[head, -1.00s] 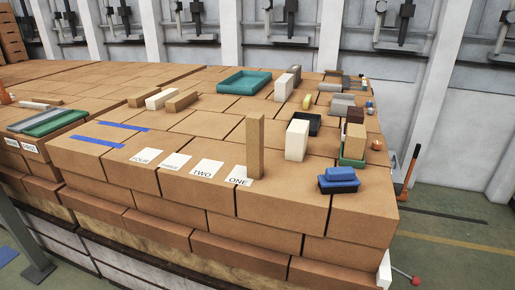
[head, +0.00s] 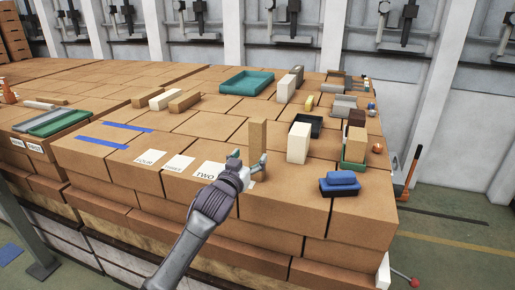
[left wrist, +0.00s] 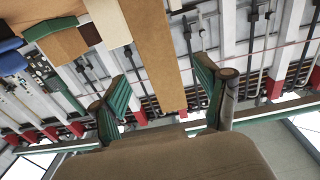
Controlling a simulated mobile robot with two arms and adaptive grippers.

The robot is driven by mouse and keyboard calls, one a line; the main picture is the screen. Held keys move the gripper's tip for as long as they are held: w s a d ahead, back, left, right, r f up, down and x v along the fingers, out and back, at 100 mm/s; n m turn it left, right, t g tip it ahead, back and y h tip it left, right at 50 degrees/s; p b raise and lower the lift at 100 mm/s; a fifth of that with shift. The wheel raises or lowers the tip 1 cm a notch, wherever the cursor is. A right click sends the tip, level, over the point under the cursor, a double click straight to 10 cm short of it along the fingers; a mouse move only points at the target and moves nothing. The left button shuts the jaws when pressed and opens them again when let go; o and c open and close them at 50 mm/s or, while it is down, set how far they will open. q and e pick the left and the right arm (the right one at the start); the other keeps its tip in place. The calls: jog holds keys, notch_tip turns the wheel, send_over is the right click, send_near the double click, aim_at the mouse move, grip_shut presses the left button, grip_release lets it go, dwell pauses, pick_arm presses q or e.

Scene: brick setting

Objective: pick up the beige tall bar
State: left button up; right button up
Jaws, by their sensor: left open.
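The beige tall bar (head: 257,136) stands upright on the brick surface near the front edge, by the row of white labels. My left gripper (head: 249,161) is open at the bar's lower part, with its fingers on either side. In the left wrist view the bar (left wrist: 152,45) runs down from the top between the spread green-padded fingers of my left gripper (left wrist: 161,70), with a gap showing on both sides. The gripper hides the bar's foot and the label under it in the head view. My right gripper is not in view.
A white block (head: 298,143) and a dark tray (head: 312,120) stand to the right of the bar. A blue piece (head: 341,178) sits near the right front corner. A teal tray (head: 245,82) lies farther back. Bare brick surface lies behind the bar.

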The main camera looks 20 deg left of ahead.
aim_at(255, 147)
pick_arm(q)
jog(key=shift+w+d, duration=0.1)
jog(key=shift+w, duration=0.85)
jog(key=shift+w+r+p, duration=0.25)
jog(key=shift+w+p, duration=0.15)
jog(key=w+p, duration=0.1)
jog(key=w, duration=0.2)
jog(key=shift+w+r+p, duration=0.1)
jog(key=shift+w+p, duration=0.1)
jog(key=shift+p, duration=0.1)
jog(key=shift+w+d, duration=0.1)
jog(key=shift+w, duration=0.5)
jog(key=c, duration=1.3)
grip_shut()
